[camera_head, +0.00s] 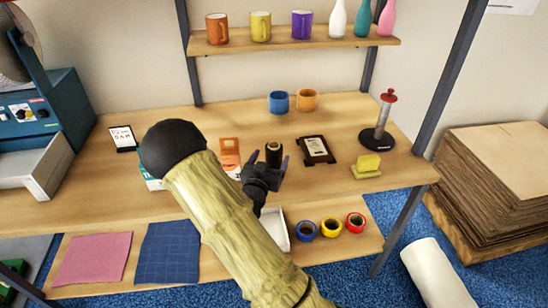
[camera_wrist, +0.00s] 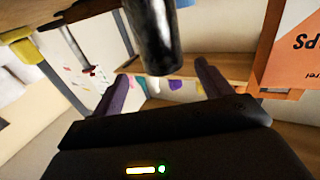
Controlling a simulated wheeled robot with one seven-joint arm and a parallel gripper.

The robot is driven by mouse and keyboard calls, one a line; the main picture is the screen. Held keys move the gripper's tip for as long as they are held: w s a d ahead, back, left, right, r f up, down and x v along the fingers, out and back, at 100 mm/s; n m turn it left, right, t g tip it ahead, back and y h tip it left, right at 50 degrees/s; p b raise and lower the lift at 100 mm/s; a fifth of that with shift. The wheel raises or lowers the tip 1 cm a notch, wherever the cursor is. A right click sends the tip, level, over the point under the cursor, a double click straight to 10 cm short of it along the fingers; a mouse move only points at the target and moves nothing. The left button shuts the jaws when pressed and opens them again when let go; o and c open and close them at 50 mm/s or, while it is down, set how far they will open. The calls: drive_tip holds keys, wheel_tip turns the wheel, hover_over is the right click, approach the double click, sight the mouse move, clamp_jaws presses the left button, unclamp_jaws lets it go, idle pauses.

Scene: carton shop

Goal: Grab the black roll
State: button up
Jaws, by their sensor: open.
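The black roll (camera_head: 274,155) stands upright on the wooden table, with a tan opening at its top. My gripper (camera_head: 267,165) is open just in front of it, a finger to either side of the roll's near side. In the wrist view the roll (camera_wrist: 153,35) is a dark glossy cylinder, ahead of and roughly between the two fingers of my gripper (camera_wrist: 162,82). I cannot tell whether either finger touches it. The roll's lower part is hidden by my gripper in the head view.
Close left of the roll is an orange box (camera_head: 229,153); it also shows in the wrist view (camera_wrist: 292,50). To the right are a black framed card (camera_head: 316,150), a yellow sponge (camera_head: 367,165) and a stand with a red knob (camera_head: 378,137). Blue (camera_head: 279,102) and orange (camera_head: 307,100) mugs stand behind.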

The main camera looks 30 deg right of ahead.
sight(275, 143)
drive_tip(key=shift+x, duration=0.9)
drive_tip(key=shift+w, duration=0.1)
drive_tip(key=p+x, duration=0.1)
drive_tip(key=x, duration=0.4)
drive_tip(key=shift+w+p, duration=0.15)
drive_tip(key=shift+p, duration=0.2)
drive_tip(key=shift+c, duration=0.4)
drive_tip(key=c, duration=1.1)
drive_tip(key=shift+c, duration=0.2)
wheel_tip(275, 143, up, 10)
drive_tip(key=shift+r+b, duration=0.1)
drive_tip(key=shift+b, duration=0.25)
